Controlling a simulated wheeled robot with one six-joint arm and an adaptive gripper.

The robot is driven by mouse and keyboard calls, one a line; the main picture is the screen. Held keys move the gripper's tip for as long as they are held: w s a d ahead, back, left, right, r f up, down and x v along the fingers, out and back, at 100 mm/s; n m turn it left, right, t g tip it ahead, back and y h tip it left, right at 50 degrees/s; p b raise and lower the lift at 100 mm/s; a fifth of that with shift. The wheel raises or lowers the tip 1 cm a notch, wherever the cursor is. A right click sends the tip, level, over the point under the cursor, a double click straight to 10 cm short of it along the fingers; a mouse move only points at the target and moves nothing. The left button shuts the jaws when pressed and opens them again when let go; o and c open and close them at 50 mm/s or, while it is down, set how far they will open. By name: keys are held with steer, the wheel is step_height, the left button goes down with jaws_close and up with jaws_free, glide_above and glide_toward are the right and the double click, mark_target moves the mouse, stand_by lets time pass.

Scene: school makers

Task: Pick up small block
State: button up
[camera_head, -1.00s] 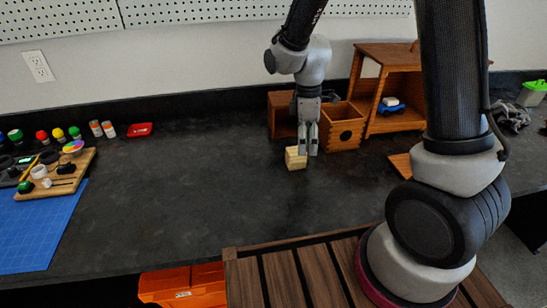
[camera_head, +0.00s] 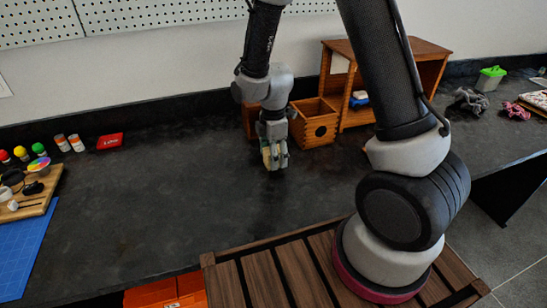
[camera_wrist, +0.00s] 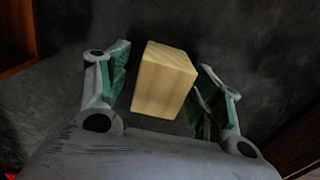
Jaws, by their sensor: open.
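The small block (camera_wrist: 163,84) is pale wood with visible grain. In the wrist view it sits between the two green-padded fingers of my gripper, with dark gaps beside it. My gripper (camera_head: 275,162) is open and points down at the dark worktop (camera_head: 165,195). In the head view the fingers hide most of the block, so I cannot tell there whether they touch it.
A red case (camera_head: 110,141) lies at the back left. The worktop left of my gripper is clear.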

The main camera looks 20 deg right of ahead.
steer(key=shift+f, duration=0.35)
steer(key=c, duration=1.1)
steer(key=shift+r, duration=0.1)
